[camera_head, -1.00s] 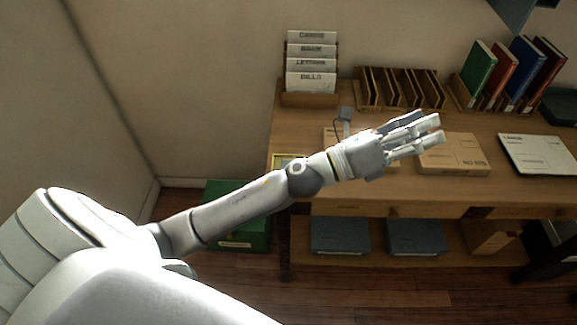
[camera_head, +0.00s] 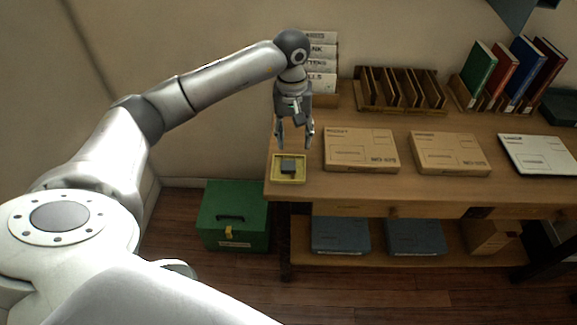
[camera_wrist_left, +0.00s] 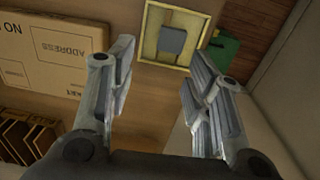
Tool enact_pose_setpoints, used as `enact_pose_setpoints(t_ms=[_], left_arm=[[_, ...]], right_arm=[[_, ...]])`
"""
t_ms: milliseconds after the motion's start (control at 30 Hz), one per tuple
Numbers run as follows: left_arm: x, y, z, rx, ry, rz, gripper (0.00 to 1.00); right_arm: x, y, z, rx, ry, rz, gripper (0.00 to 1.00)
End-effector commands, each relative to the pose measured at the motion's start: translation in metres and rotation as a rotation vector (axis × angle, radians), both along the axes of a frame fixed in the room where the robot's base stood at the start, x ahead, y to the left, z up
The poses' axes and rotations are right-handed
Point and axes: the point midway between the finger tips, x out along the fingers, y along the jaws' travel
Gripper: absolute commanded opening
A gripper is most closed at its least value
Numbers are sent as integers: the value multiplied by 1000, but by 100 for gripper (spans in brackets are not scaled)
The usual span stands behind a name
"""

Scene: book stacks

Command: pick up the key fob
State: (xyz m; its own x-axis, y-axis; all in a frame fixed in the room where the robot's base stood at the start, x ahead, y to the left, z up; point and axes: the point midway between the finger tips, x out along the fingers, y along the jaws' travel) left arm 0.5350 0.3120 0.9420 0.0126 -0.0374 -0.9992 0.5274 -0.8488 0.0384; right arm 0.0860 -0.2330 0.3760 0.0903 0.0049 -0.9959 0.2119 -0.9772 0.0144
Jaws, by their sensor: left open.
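The key fob (camera_head: 288,166) is a small dark grey block lying in a shallow yellow tray (camera_head: 300,181) at the left front corner of the desk. In the left wrist view the fob (camera_wrist_left: 172,40) shows inside the tray (camera_wrist_left: 149,37), beyond and between the fingertips. My left gripper (camera_head: 295,146) points down above and just behind the tray, apart from the fob. In the left wrist view its two fingers (camera_wrist_left: 157,60) are spread wide with nothing between them. My right gripper is not in view.
Two cardboard boxes (camera_head: 360,150) (camera_head: 449,153) lie right of the tray. A file holder (camera_head: 323,100) stands behind my left gripper, with a wooden slotted rack (camera_head: 400,88) beside it. A green case (camera_head: 234,215) is on the floor left of the desk.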

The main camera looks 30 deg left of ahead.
Motion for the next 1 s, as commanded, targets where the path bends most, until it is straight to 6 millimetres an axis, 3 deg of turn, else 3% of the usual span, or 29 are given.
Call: enact_pose_setpoints(t_ms=[133,400,633,833,1000], left_arm=[[-2,13,-6,43,17,-6,46],[-3,12,-46,39,16,-5,46],[-4,12,-63,37,17,-7,46],[-7,12,-92,35,17,-5,46],[-6,13,-105,37,13,-5,46]], right_arm=[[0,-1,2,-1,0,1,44],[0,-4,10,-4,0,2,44],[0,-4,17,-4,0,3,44],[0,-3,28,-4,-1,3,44],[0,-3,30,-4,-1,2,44]])
